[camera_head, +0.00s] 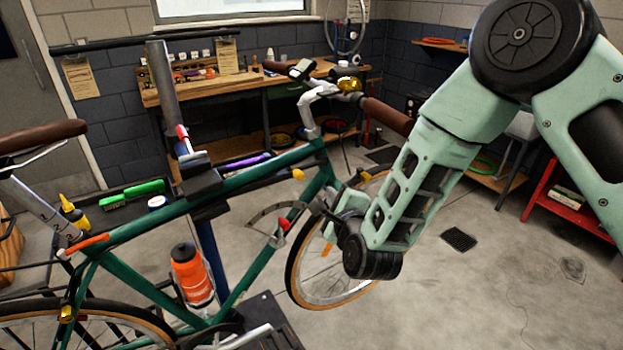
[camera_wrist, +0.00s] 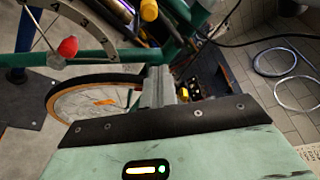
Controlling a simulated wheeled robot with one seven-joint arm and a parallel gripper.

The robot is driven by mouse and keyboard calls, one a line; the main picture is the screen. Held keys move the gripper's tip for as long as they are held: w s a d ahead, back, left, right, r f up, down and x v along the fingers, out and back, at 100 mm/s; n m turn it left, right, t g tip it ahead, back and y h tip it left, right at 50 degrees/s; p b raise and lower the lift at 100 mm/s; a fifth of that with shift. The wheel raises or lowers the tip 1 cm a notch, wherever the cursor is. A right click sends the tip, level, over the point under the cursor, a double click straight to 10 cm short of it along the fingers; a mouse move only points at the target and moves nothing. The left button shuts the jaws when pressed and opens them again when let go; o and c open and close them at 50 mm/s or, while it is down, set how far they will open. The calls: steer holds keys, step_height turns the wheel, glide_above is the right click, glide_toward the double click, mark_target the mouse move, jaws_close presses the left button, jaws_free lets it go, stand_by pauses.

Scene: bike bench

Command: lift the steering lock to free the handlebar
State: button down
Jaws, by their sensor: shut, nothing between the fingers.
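The green bike (camera_head: 235,180) is held in a stand. Its handlebar (camera_head: 385,113) has brown grips and a silver stem. At the front of the frame are a yellow knob (camera_head: 298,175) and, lower, a red knob (camera_head: 283,224) beside a grey arc. I cannot tell which piece is the steering lock. In the wrist view the red knob (camera_wrist: 68,47) is at upper left beside a marked dial, and a yellow piece (camera_wrist: 149,10) is at the top. My gripper (camera_wrist: 158,80) is shut and empty, close to the front of the frame; its fingertips are partly hidden in the head view.
The front wheel (camera_head: 290,270) is just below my gripper. An orange bottle (camera_head: 190,272) sits on the frame. A workbench (camera_head: 205,90) stands behind, and a red shelf (camera_head: 570,200) is at right. Open floor lies to the lower right.

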steer(key=w+a+p, duration=0.4)
steer(key=a, duration=0.1)
steer(key=shift+r, duration=0.4)
